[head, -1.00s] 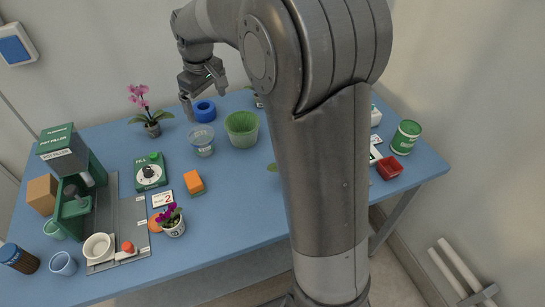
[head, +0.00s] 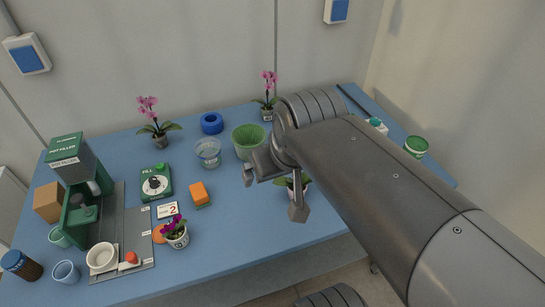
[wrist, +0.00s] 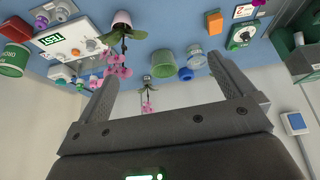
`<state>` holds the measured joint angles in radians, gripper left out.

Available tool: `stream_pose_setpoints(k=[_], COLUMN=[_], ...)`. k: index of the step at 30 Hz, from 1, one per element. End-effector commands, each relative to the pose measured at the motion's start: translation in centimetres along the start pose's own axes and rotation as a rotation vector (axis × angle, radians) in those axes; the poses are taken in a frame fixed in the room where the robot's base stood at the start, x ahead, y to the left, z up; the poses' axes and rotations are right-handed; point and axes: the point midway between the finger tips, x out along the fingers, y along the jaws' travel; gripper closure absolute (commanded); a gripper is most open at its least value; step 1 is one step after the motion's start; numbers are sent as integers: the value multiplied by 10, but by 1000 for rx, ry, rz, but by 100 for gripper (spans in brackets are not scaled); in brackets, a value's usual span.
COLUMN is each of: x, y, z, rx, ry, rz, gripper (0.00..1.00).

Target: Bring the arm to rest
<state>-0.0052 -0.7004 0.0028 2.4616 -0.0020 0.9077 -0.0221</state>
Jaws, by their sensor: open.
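My gripper (head: 273,195) is open and empty, with its two fingers spread apart. In the head view it hangs over the blue table (head: 250,222), right of the orange sponge (head: 198,192) and in front of the green pot (head: 248,140). My arm reaches in from the lower right and hides part of the table's right side. In the wrist view both fingers of the gripper (wrist: 165,78) show with nothing between them. A potted orchid (head: 287,183) stands partly hidden behind the gripper; I cannot tell the exact gap.
At left are the pot filler (head: 72,160), a white bowl (head: 101,257) and cups. A dial timer (head: 155,183), clear cup (head: 208,152), blue ring (head: 212,123) and two pink orchids (head: 153,118) stand farther back. A green tin (head: 416,147) is at right. The front middle is clear.

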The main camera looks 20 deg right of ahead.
Motion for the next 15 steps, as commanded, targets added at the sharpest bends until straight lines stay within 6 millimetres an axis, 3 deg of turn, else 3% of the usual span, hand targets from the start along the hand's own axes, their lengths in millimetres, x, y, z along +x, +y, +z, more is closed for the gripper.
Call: stream_pose_setpoints(k=[5, 15], x=[0, 0], y=[1, 1], z=[14, 15], rx=[30, 32], ry=[19, 19], rz=[1, 1], gripper=[2, 2])
